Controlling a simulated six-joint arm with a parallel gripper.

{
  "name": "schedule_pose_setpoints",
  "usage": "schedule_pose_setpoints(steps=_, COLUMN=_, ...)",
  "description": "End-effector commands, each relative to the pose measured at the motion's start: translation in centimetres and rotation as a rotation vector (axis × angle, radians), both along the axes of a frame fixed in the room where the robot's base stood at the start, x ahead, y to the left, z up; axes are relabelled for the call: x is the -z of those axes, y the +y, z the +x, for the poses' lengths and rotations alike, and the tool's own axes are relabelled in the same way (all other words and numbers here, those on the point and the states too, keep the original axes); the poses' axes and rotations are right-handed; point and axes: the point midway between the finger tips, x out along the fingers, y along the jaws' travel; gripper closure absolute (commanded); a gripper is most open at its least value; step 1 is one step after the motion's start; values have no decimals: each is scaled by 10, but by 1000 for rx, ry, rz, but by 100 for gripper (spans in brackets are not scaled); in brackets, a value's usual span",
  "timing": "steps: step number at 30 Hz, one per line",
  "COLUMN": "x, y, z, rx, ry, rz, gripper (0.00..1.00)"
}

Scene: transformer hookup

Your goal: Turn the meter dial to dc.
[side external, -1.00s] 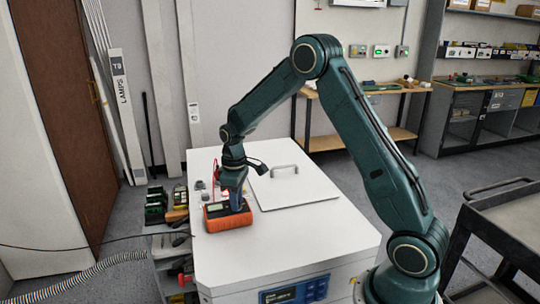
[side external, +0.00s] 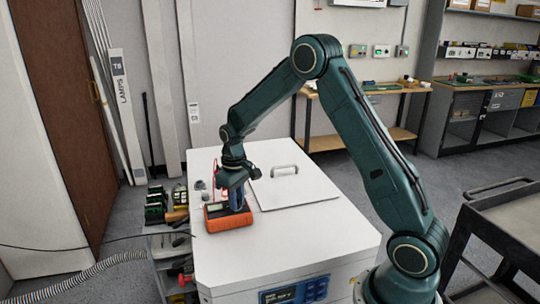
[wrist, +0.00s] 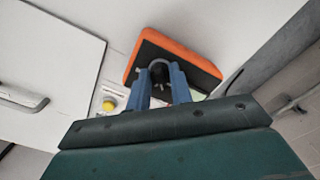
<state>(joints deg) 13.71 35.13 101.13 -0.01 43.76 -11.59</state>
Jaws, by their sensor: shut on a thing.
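The orange meter (side external: 229,221) lies face up on the white cabinet top near its left edge. In the wrist view the orange-rimmed meter (wrist: 185,53) shows a dark face, with its dial (wrist: 159,68) a round dark knob between my fingers. My gripper (side external: 238,207) points down over the meter, and its blue fingers (wrist: 162,75) are shut on the dial. The dial's pointer and markings are hidden by the fingers, so I cannot tell its setting. Part of a pale green screen (wrist: 197,95) shows beside the right finger.
The white cabinet top (side external: 300,235) is clear to the right of the meter. A panel with a grey handle (side external: 285,170) lies behind it. A yellow knob (wrist: 109,104) and red leads (side external: 216,172) are near the meter. A shelf with several small parts (side external: 163,205) stands at the left.

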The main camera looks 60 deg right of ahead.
Motion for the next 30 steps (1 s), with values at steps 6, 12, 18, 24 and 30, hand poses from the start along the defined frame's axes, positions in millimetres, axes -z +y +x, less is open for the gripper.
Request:
schedule_pose_setpoints(steps=6, x=-1, y=0, z=0, rx=204, ry=-1, rz=0, gripper=100)
schedule_pose_setpoints(steps=12, x=-1, y=1, z=0, rx=394, ry=-1, rz=0, gripper=100)
schedule_pose_setpoints(steps=18, x=-1, y=1, z=1, rx=584, ry=-2, rz=0, gripper=100)
schedule_pose_setpoints(steps=24, x=-1, y=1, z=1, rx=769, ry=-2, rz=0, gripper=100)
schedule_pose_setpoints(steps=30, x=-1, y=1, z=1, rx=922, ry=-2, rz=0, gripper=100)
